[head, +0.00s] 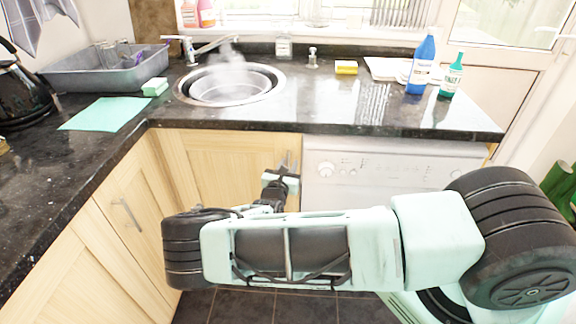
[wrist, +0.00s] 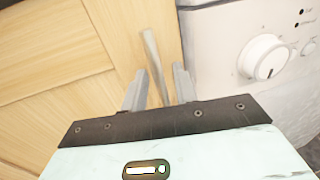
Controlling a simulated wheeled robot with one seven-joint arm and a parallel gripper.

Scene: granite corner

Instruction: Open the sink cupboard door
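The sink cupboard door (head: 220,158) is pale wood, under the sink, and looks shut. It also shows in the wrist view (wrist: 45,60). Its slim metal bar handle (wrist: 152,52) stands near the door's right edge. My gripper (head: 288,164) is in front of that edge. In the wrist view, my gripper (wrist: 159,82) is open, its two fingers apart. The lower part of the handle shows between the fingers, with gaps on both sides. Whether the fingertips reach past the bar in depth I cannot tell. My arm hides the door's lower part in the head view.
A white washing machine (head: 390,162) stands right of the door; its dial (wrist: 264,57) is close to my gripper. Another cupboard door (head: 135,215) with a bar handle is on the left. The dark granite worktop (head: 330,115) overhangs. Dark tiled floor (head: 245,306) lies below.

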